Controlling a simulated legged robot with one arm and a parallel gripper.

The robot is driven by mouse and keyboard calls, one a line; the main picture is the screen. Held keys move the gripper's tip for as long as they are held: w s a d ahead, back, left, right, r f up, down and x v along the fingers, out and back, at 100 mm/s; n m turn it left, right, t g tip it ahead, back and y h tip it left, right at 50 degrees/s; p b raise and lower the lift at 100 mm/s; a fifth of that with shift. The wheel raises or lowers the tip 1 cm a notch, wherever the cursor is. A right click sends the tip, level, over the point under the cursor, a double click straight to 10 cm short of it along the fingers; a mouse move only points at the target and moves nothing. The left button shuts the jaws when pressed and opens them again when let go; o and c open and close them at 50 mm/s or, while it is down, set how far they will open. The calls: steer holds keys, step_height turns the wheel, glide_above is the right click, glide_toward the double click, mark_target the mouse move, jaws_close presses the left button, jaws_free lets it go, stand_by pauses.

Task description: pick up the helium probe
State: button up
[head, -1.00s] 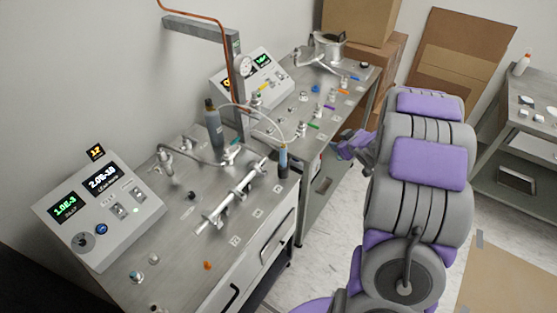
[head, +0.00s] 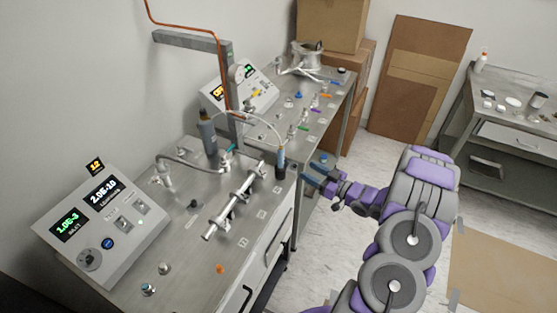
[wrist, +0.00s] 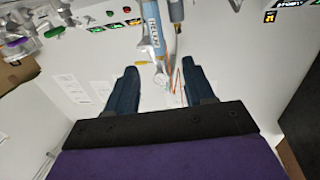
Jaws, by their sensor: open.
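The helium probe (head: 281,160) is a slim upright cylinder with a dark lower part, at the right edge of the near steel bench, with a pale hose arching from its top. In the wrist view, a blue cylinder marked HELIUM (wrist: 152,30) with a metal tip shows ahead, between and beyond the fingers. My gripper (head: 308,175) is open and empty, just right of the probe and apart from it. In the wrist view, my gripper (wrist: 161,72) has its two dark blue fingers spread wide.
The near bench (head: 190,262) holds a control box (head: 105,225), a metal tube assembly (head: 235,200) and a dark grey bottle (head: 208,135). A second bench behind carries valves and another display box (head: 240,88). Cardboard (head: 415,85) leans at the back.

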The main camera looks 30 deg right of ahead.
mark_target(281, 153)
steer(key=b+x, duration=0.1)
steer(key=x, duration=0.8)
steer(key=shift+w, duration=0.3)
steer(key=x, duration=0.2)
steer(key=b+x, duration=0.1)
steer(key=x, duration=0.1)
steer(key=shift+w+d+r, duration=0.15)
steer(key=shift+w+d, duration=0.05)
steer(key=shift+d, duration=0.05)
steer(key=shift+a+r, duration=0.1)
steer(key=shift+a, duration=0.1)
jaws_close()
